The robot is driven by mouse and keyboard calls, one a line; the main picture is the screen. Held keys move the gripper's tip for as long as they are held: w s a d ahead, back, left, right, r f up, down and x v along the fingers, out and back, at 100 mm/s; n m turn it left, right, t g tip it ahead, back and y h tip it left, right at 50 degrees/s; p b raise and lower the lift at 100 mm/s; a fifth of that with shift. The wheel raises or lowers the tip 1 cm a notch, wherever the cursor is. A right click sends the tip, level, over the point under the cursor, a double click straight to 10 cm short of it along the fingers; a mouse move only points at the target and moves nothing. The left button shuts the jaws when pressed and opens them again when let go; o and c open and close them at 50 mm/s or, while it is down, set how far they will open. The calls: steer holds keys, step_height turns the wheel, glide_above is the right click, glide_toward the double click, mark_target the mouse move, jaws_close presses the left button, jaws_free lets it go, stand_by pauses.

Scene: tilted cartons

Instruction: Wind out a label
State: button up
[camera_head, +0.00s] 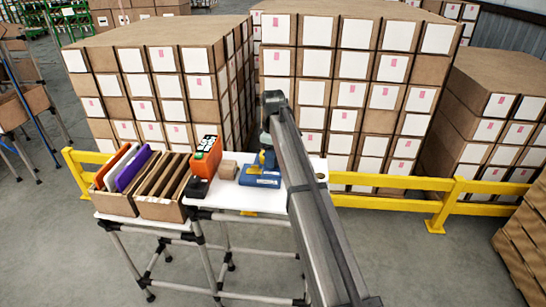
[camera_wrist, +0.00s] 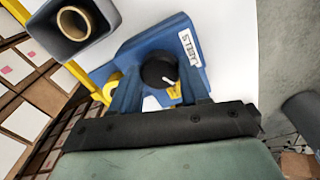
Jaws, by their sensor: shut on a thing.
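A blue label device (camera_head: 258,180) stands on the white table top (camera_head: 238,196). In the wrist view its blue body (camera_wrist: 135,48) carries a black round knob (camera_wrist: 158,68) with a white pointer mark, and a small white plate with dark lettering (camera_wrist: 190,48). A grey-blue holder with a tan roll core (camera_wrist: 74,23) is at the upper left. My gripper (camera_wrist: 160,82) is shut on the black knob, with its fingers at the knob's two sides. In the head view my arm covers part of the device and the gripper's grip is hidden. I cannot make out a label strip.
Beside the device are a small brown carton (camera_head: 228,169), an orange unit (camera_head: 206,155) and a black item (camera_head: 197,187). A box of folders (camera_head: 160,207) stands at left. Yellow rails (camera_head: 400,182) and stacked cartons (camera_head: 345,85) stand behind.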

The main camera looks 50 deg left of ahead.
stand_by(0.5)
steer(key=o, duration=1.1)
steer(key=shift+c, duration=0.2)
steer(key=shift+r, duration=0.15)
step_height(320, 180, up, 14)
steer(key=shift+f, duration=0.2)
